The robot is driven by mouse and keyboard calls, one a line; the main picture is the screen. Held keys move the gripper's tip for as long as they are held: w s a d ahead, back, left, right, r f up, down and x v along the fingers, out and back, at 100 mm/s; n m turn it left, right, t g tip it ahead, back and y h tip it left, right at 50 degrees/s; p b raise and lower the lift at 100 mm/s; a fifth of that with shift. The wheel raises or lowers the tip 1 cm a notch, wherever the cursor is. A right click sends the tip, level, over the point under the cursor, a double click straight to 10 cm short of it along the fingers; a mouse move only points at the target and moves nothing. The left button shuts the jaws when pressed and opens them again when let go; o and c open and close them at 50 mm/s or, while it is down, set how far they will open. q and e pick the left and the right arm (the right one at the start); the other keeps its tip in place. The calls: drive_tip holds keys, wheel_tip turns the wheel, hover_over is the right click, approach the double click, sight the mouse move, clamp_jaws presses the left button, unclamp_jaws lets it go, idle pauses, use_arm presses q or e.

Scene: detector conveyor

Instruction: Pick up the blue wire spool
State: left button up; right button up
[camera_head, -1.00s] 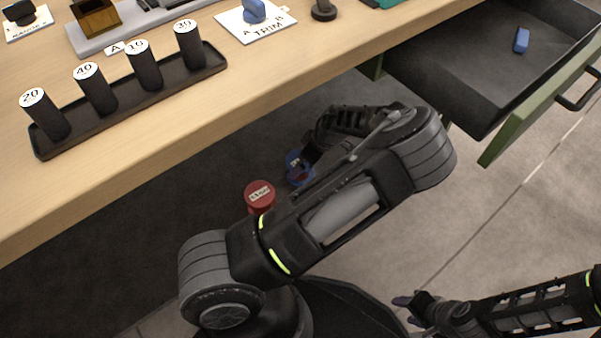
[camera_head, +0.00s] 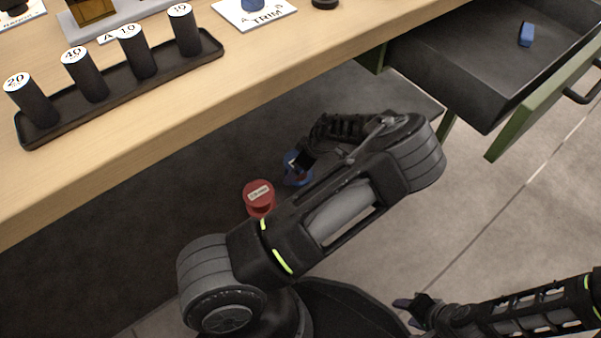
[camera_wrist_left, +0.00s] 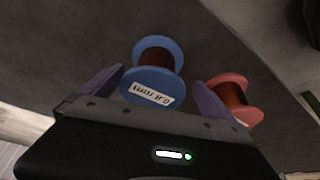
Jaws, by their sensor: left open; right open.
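The blue wire spool (camera_head: 297,176) is on the dark floor mat below the table edge, partly hidden by my left arm. In the left wrist view the blue spool (camera_wrist_left: 153,84) has copper-coloured wire and a white label on its near flange. It shows between the two fingers of my open left gripper (camera_wrist_left: 159,74); contact cannot be made out. In the head view the left gripper (camera_head: 304,158) is dark and partly hidden beside the spool. My right gripper (camera_head: 409,311) is open and empty at lower right, well away from it.
A red spool (camera_head: 259,198) stands close beside the blue one, near my left gripper's other finger (camera_wrist_left: 234,98). The table edge (camera_head: 160,120) overhangs above. An open drawer (camera_head: 455,75) with a small blue object (camera_head: 526,34) is at upper right. Floor at right is clear.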

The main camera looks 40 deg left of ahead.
use_arm(q)
drive_tip(key=x, duration=0.2)
drive_tip(key=shift+f, duration=0.3)
use_arm(e)
drive_tip(key=shift+w+f, duration=0.1)
drive_tip(key=shift+f, duration=0.55)
use_arm(q)
drive_tip(key=shift+c, duration=0.2)
drive_tip(key=shift+a, duration=0.1)
drive_tip(key=c, duration=2.1)
drive_tip(key=shift+r, duration=0.15)
wheel_tip(320, 180, up, 10)
drive_tip(key=p, duration=0.3)
drive_tip(key=shift+w+p, duration=0.1)
drive_tip(key=shift+p, duration=0.3)
use_arm(e)
drive_tip(key=r, duration=0.4)
drive_tip(key=shift+s+r, duration=0.25)
drive_tip(key=shift+s, duration=0.15)
